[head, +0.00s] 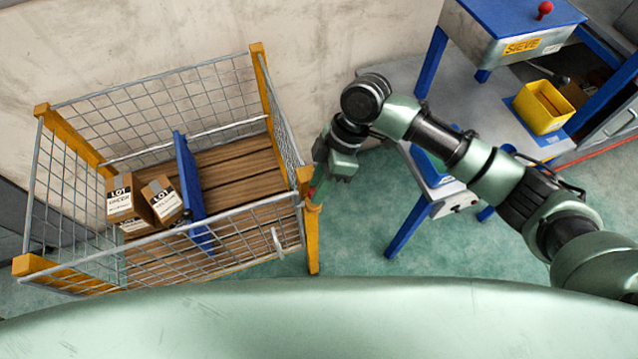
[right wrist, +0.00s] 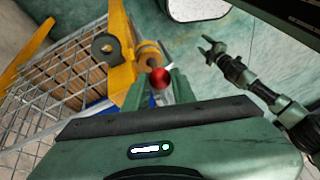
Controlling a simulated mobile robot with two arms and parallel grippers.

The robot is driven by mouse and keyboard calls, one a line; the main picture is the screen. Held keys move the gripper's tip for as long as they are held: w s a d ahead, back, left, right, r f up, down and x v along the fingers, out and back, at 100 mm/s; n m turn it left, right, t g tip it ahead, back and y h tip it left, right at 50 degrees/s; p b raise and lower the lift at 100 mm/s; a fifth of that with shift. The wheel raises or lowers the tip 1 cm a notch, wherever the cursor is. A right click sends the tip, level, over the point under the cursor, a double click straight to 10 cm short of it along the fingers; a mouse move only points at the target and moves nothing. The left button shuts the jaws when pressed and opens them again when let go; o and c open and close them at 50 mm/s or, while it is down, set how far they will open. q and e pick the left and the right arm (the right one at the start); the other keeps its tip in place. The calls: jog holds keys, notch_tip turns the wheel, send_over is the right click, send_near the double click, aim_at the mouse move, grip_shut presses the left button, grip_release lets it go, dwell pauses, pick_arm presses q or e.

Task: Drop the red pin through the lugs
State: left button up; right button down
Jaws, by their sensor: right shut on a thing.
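My right gripper (head: 318,195) is shut on the red pin beside the cage's near right corner post. In the right wrist view the red pin's round head (right wrist: 159,78) shows between the fingertips (right wrist: 158,92); its shank is mostly hidden. I cannot tell whether the pin's tip is in a hole. Another arm, apparently my left, shows small in the right wrist view with its gripper (right wrist: 210,50) away from the lugs.
The wire cage (head: 180,95) has a blue divider (head: 188,175) and labelled boxes (head: 120,198) inside. Green floor (head: 355,235) is clear right of the cage.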

jog(key=shift+w+f, duration=0.1)
jog(key=shift+w, duration=0.05)
jog(key=shift+f+b, duration=0.35)
jog(key=shift+f, duration=0.3)
